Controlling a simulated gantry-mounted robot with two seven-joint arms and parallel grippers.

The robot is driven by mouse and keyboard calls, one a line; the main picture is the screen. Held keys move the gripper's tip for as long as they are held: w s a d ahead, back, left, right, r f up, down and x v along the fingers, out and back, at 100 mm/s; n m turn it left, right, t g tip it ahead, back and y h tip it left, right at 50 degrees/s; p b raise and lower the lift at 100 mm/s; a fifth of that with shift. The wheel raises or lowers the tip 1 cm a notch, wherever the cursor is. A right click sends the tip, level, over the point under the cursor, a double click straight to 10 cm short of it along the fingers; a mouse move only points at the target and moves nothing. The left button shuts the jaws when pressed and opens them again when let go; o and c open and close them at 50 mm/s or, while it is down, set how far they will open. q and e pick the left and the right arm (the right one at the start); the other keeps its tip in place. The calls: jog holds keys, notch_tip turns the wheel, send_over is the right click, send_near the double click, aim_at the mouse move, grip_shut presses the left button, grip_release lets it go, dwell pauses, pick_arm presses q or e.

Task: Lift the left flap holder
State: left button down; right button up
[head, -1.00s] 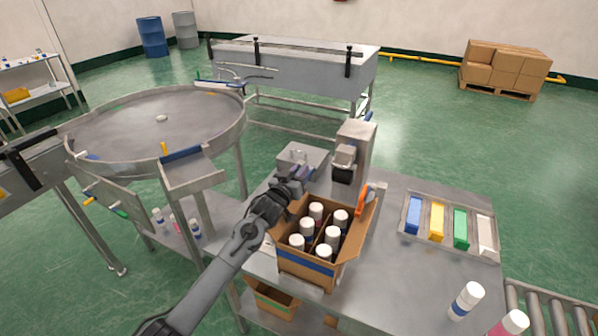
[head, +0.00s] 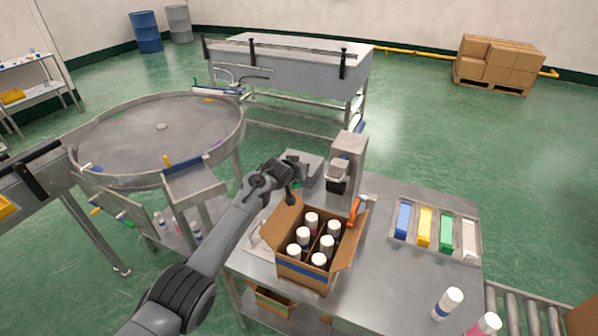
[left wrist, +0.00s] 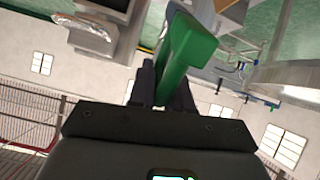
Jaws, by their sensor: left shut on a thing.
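My left gripper (left wrist: 172,90) is shut on a green block-like piece, the flap holder (left wrist: 190,48), in the left wrist view. In the head view the gripper (head: 291,196) is above the back left corner of an open carton (head: 303,271); the holder is not clearly visible there. The carton's left flap (head: 283,218) leans outward. An orange holder (head: 355,212) sits at the carton's right flap. My right gripper is not in view.
The crimping machine (head: 347,165) stands just behind the carton. A tray (head: 447,255) with blue, yellow, green and white blocks lies to the right. A round turntable (head: 160,125) is at the left.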

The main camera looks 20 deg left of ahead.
pick_arm(q)
jog(key=shift+w+d+r+g, duration=0.2)
jog(key=shift+w+r+g, duration=0.05)
jog(key=shift+g, duration=0.05)
dwell(0.4)
jog(key=c, duration=1.4)
grip_release()
jog(key=shift+o, duration=1.3)
jog(key=shift+d, duration=0.1)
jog(key=shift+f, duration=0.1)
jog(key=shift+s, duration=0.15)
